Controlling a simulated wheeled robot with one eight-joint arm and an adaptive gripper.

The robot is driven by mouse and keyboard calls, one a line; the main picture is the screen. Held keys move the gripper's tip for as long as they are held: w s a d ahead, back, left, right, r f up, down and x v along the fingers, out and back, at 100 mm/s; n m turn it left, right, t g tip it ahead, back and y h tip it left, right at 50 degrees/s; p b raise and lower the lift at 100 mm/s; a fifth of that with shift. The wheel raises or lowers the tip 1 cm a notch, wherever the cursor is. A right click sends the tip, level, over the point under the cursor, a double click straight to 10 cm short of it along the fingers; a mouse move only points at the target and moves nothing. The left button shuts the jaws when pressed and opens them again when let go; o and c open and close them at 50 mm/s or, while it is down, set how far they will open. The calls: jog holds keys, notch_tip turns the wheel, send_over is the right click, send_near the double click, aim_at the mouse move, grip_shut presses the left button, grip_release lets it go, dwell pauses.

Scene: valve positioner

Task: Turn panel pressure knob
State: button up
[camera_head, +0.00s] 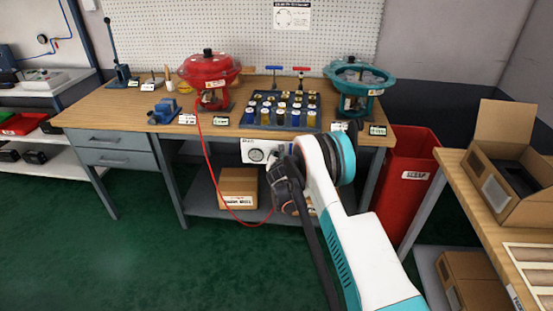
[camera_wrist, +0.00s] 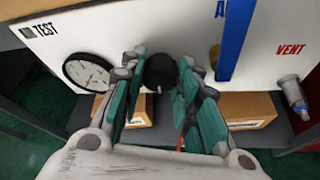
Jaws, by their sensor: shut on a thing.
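The white test panel (camera_head: 250,144) hangs under the front edge of the workbench and carries a round gauge (camera_head: 256,155). In the wrist view the panel (camera_wrist: 120,35) fills the top, with the gauge (camera_wrist: 88,72) at left under the word TEST. The black pressure knob (camera_wrist: 159,74) sits right of the gauge with a small white mark at its lower edge. My gripper (camera_wrist: 162,62) is shut on the knob, with a teal-padded finger on each side. In the head view my arm hides the knob.
A blue bar (camera_wrist: 235,40) and a silver fitting (camera_wrist: 293,92) by the red VENT label lie right of the knob. A red hose (camera_head: 207,160) hangs from the bench to the left of my arm. Cardboard boxes (camera_head: 239,187) stand on the shelf below.

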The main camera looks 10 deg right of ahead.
jog(key=shift+s+d+f+m+t+y, duration=0.1)
jog(key=shift+m+t+y, duration=0.45)
jog(key=shift+m, duration=0.7)
jog(key=shift+w+d+f+m+t+y, duration=0.1)
jog(key=shift+m+t+y, duration=0.45)
jog(key=shift+m, duration=0.75)
jog(key=shift+s+f+m+t+y, duration=0.1)
jog(key=shift+m+t+y, duration=0.45)
jog(key=shift+m, duration=1.2)
jog(key=o, duration=1.1)
jog(key=shift+c, duration=0.2)
jog(key=s, duration=0.7)
jog(key=shift+s+d+r, duration=0.2)
jog(key=shift+d+r, duration=0.05)
